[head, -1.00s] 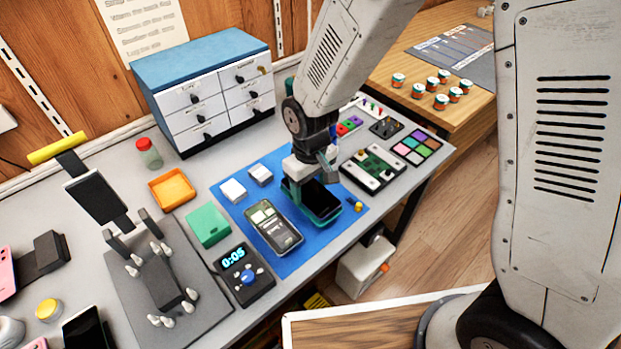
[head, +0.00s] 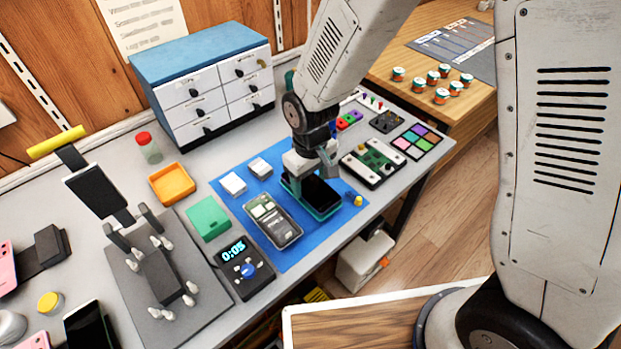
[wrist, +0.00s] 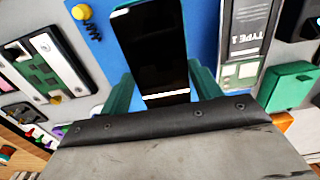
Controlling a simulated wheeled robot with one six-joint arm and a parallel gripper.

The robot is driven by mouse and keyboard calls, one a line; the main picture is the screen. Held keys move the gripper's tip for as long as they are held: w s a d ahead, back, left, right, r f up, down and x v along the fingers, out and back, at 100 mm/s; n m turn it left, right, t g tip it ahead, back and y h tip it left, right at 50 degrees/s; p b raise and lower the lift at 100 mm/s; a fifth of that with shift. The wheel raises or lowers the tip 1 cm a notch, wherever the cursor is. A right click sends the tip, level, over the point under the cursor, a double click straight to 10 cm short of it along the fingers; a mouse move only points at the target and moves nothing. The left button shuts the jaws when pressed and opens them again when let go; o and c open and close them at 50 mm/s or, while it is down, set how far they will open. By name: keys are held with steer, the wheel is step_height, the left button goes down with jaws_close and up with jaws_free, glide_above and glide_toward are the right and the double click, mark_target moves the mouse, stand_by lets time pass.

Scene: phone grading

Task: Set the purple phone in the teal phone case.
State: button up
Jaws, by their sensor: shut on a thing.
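The phone (head: 322,193) is dark-screened and face up under my gripper, on the right part of the blue mat. Its purple colour does not show. In the wrist view the phone (wrist: 155,50) stands between the two teal fingers of my gripper (wrist: 163,92), which is shut on it. A teal rim, which looks like the teal phone case (head: 322,215), shows around the phone's near end. A thin teal edge also shows at its far end in the wrist view. I cannot tell whether the phone is fully seated in the case; my gripper hides part of it.
A timer (head: 245,268), a green box (head: 208,218) and a phone stand (head: 97,195) are further left. A green circuit board fixture (head: 373,163) is close on the right.

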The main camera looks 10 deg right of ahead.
steer(key=shift+f, duration=0.4)
stand_by(1.0)
steer(key=o, duration=1.4)
steer(key=shift+r, duration=0.7)
steer(key=shift+r, duration=3.4)
